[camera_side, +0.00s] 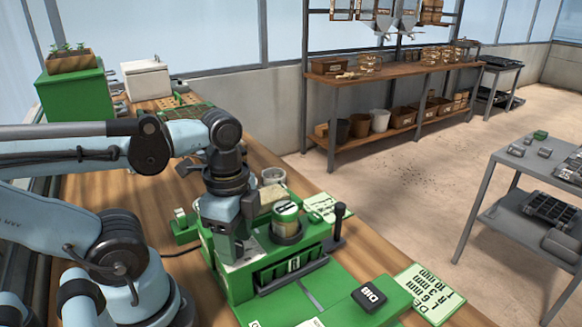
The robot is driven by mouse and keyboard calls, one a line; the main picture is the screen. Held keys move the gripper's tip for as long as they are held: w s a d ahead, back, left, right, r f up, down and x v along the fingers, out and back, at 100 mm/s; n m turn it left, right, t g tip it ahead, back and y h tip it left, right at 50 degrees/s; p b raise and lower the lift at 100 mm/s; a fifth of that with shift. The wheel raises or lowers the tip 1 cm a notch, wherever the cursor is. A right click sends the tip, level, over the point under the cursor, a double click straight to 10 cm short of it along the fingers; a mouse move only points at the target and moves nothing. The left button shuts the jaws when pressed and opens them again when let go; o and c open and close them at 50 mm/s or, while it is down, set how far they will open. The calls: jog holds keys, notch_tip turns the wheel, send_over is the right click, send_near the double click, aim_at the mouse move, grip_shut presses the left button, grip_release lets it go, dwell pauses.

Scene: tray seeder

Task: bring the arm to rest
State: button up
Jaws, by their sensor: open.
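My arm is light blue with dark joints and reaches in from the left in the side view. My gripper (240,250) points down over the left part of the green seeder machine (235,288). Its fingers are small and partly lost against the machine; nothing can be made out between them. Whether it touches the machine cannot be told. A jar with a green lid (287,212) stands in a dark holder on the machine, just right of my gripper. A black-knobbed lever (339,222) stands at the machine's right side.
The wooden bench (165,215) carries a green box (78,95), a white box (147,80) and a printed card (433,290). A black labelled block (369,297) lies on the machine's front plate. A shelf unit (335,90) and a metal cart (505,160) stand beyond open floor.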

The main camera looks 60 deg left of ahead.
notch_tip(320, 180, up, 12)
notch_tip(320, 180, down, 12)
jog(key=shift+r, duration=0.1)
jog(key=n, duration=1.3)
jog(key=shift+n, duration=0.3)
jog(key=n, duration=0.4)
dwell(0.8)
jog(key=shift+o, duration=0.3)
